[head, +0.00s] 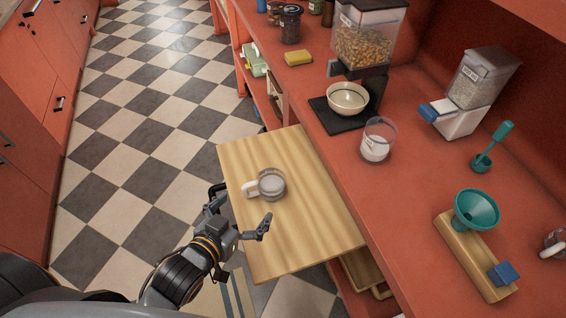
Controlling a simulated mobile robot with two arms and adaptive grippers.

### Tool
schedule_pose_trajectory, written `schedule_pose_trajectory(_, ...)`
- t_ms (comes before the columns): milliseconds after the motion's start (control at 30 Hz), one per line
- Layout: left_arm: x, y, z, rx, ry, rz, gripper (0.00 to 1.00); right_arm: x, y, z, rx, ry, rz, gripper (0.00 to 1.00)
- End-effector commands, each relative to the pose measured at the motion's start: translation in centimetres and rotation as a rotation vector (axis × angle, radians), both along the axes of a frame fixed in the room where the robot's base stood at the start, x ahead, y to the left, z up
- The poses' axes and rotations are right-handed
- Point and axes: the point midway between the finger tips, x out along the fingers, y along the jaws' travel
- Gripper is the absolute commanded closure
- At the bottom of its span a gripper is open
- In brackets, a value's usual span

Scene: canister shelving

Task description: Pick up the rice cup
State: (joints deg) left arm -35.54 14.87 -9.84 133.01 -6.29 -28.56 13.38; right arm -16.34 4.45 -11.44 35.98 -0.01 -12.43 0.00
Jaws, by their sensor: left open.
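A clear cup with a pale handle (269,184) stands on a pulled-out wooden board (310,222). Its handle points left. Another clear cup with white contents and a pale label (377,141) stands on the red counter. I cannot tell for sure which one is the rice cup. My left gripper (241,207) is open and empty at the board's left edge. Its fingers are spread, just below and left of the handled cup, apart from it. My right gripper is not in view.
A dispenser with yellow-brown pieces (364,35) stands behind a cream bowl (348,99) on a black mat. A white dispenser with a blue lever (470,92), a teal funnel (476,210) on a wooden stand and a yellow sponge (298,58) are on the counter. The board's right part is clear.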

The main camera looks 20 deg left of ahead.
Motion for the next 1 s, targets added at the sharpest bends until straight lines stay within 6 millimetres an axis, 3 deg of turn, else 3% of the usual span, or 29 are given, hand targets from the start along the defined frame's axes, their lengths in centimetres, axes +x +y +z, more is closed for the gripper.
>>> schedule_pose_trajectory(100, 0.4, -0.1, 0.0, 0.000, -0.002, 0.000, 0.01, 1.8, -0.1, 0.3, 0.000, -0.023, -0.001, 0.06)
schedule_pose_trajectory(167, 1.2, -0.2, -0.2, -0.001, -0.003, 0.000, 0.01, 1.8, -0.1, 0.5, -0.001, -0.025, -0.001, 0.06)
schedule_pose_trajectory(267, 2.9, -0.5, -0.8, -0.001, -0.004, 0.000, 0.01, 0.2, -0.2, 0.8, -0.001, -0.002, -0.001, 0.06)
schedule_pose_trajectory(400, 5.4, -1.1, -1.9, -0.001, -0.004, 0.000, 0.01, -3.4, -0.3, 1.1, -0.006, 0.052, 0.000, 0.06)
schedule_pose_trajectory(533, 7.0, -1.4, -2.8, -0.001, -0.003, 0.000, 0.01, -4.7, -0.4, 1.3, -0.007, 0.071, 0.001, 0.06)
schedule_pose_trajectory(633, 7.6, -1.5, -3.1, -0.001, -0.002, -0.001, 0.01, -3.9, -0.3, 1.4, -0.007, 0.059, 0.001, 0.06)
schedule_pose_trajectory(833, 8.9, -1.7, -3.6, -0.001, -0.002, -0.001, 0.01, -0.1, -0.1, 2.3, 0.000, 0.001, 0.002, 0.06)
schedule_pose_trajectory(1000, 10.9, -2.0, -4.7, 0.000, -0.002, 0.000, 0.01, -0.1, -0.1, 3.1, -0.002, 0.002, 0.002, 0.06)
